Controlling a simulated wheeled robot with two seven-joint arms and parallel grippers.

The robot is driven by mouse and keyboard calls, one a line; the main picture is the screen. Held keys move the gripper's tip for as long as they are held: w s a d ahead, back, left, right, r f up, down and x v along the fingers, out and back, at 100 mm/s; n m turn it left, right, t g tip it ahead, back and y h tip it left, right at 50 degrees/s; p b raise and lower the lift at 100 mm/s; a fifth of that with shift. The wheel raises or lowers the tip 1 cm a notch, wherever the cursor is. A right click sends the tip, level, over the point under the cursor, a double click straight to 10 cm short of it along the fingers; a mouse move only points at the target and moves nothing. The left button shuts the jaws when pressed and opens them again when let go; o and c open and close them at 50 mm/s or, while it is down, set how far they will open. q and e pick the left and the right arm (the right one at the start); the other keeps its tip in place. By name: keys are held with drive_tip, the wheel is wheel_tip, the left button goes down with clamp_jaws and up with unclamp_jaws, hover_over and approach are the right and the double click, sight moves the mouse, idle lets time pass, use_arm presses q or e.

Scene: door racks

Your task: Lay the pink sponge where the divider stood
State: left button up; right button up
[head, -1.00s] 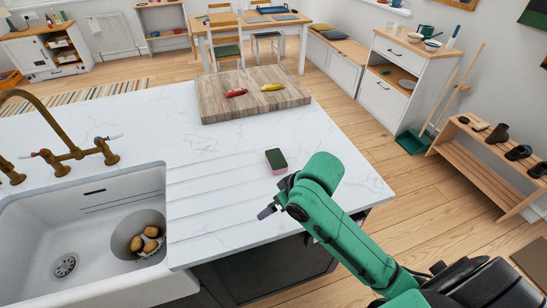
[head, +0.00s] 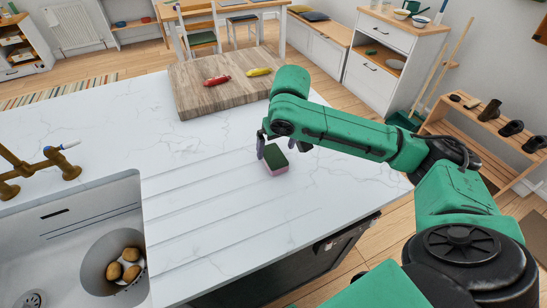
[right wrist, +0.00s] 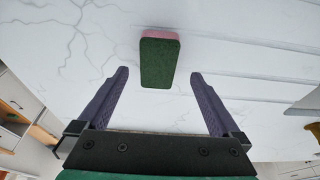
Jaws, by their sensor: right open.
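The pink sponge (head: 276,169) lies flat on the white worktop with its dark green scouring side up. It also shows in the right wrist view (right wrist: 160,62), green face towards the camera with a pink edge at the far end. My right gripper (head: 281,147) is open and empty above the sponge. In the wrist view its fingers stand to the left and right of the sponge, with a gap on each side. I cannot tell how far the fingertips are above the worktop. No divider is recognisable. My left gripper is not in view.
A wooden board (head: 222,84) with a red pepper (head: 217,80) and a yellow pepper (head: 259,71) lies behind the sponge. A sink (head: 85,220) with a bowl of potatoes is at left. Shallow drainer grooves run between sink and sponge; the worktop there is clear.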

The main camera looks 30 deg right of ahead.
sight(274, 156)
drive_tip(key=p+x, duration=0.1)
drive_tip(key=x, duration=0.4)
drive_tip(key=shift+w+d+f, duration=0.15)
drive_tip(key=shift+w, duration=0.05)
drive_tip(key=shift+f, duration=0.2)
drive_tip(key=c, duration=1.2)
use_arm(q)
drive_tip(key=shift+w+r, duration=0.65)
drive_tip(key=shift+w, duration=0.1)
use_arm(e)
drive_tip(key=shift+c, duration=0.6)
